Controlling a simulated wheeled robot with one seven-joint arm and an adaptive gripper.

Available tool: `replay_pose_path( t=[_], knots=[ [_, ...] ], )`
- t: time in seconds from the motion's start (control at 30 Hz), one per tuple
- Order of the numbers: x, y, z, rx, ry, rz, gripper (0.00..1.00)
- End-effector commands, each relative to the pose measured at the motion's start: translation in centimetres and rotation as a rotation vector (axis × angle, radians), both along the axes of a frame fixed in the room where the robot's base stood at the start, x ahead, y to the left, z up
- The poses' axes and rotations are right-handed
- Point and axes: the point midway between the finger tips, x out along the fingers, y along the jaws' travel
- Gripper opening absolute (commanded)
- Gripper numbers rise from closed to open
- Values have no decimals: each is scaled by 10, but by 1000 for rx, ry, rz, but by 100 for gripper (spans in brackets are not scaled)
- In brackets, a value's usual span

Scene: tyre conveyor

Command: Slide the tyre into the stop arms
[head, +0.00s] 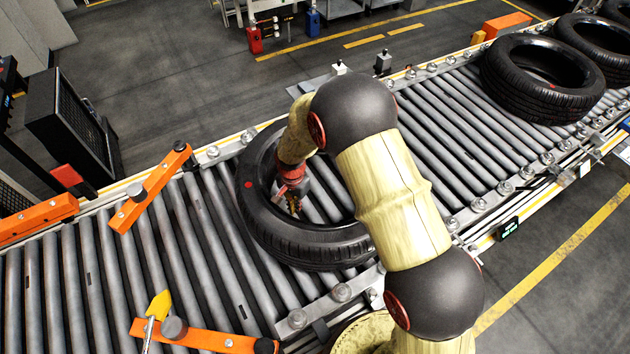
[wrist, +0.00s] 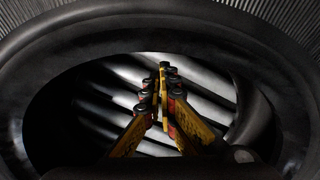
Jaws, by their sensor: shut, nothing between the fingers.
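A black tyre (head: 305,248) with a red dot lies flat on the roller conveyor (head: 205,250). My arm reaches over it from the right and hides part of its rim. My gripper (head: 294,208) points down inside the tyre's hole and is shut with nothing held. In the wrist view the gripper (wrist: 163,75) shows shut over the rollers, with the tyre (wrist: 165,40) around it. I cannot tell whether it touches the tyre's inner edge. Two orange stop arms lie to the left of the tyre: the upper one (head: 150,190) and the lower one (head: 205,337). Both stand apart from the tyre.
More tyres (head: 541,78) lie on the conveyor at the upper right. Another orange bar (head: 38,217) runs along the far left edge. A yellow-tipped piece (head: 158,305) stands beside the lower stop arm. The rollers between tyre and stop arms are clear.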

Motion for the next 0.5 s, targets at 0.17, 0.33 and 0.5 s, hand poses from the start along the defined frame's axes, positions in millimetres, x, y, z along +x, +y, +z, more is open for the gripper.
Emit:
replay_pose_path(
  t=[0.17, 0.33, 0.5],
  knots=[
    [0, 0, 0, 0, 0, 0, 0],
    [0, 0, 0, 0, 0, 0, 0],
    [-2, 4, 0, 0, 0, 1, 0]
  ],
)
